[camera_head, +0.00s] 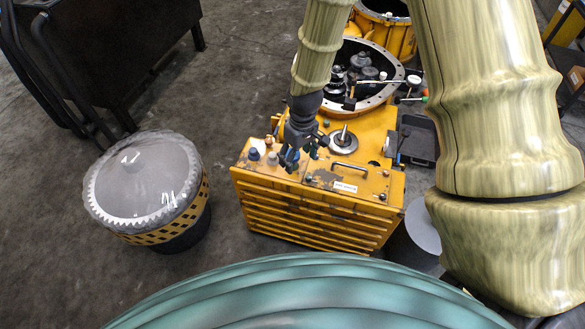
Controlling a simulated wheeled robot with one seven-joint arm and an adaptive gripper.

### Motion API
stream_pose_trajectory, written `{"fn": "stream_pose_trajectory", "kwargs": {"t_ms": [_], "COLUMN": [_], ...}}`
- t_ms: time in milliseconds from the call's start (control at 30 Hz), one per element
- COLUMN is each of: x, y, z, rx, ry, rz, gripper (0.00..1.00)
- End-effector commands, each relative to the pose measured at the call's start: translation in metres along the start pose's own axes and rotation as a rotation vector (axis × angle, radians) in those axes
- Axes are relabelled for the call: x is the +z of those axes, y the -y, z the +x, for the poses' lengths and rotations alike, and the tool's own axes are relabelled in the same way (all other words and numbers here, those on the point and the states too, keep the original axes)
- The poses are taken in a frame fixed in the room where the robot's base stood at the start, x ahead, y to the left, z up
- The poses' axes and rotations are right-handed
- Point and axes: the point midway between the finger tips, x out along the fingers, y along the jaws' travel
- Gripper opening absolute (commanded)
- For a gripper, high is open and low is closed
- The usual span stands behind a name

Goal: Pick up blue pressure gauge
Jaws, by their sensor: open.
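A small dark-blue round fitting (254,154), which looks like the blue pressure gauge, stands on the left top corner of the yellow housing (310,205). It is too small to read any dial. My gripper (297,157) points down over the housing top, to the right of that fitting and apart from it. Its dark fingers with blue parts are spread, and I see nothing held between them. Whether the fingertips touch the housing cannot be told.
A grey round fitting (272,158) stands just right of the blue one. A shaft with a round flange (343,140) and a handle (350,166) are to the right. An open round casing (395,75) lies behind. A lidded drum (145,185) stands left on the floor.

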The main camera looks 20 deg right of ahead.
Motion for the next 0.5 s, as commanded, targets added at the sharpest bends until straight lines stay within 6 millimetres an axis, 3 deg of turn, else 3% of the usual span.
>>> {"fn": "stream_pose_trajectory", "kwargs": {"t_ms": [33, 200, 500], "x": [-0.012, -0.039, -0.058], "y": [-0.005, -0.017, -0.026], "z": [0.007, -0.007, -0.029], "rx": [0.008, 0.032, 0.057], "ry": [-0.006, 0.003, 0.017], "rz": [-0.018, -0.073, -0.121], "gripper": [0.71, 0.71, 0.71]}}
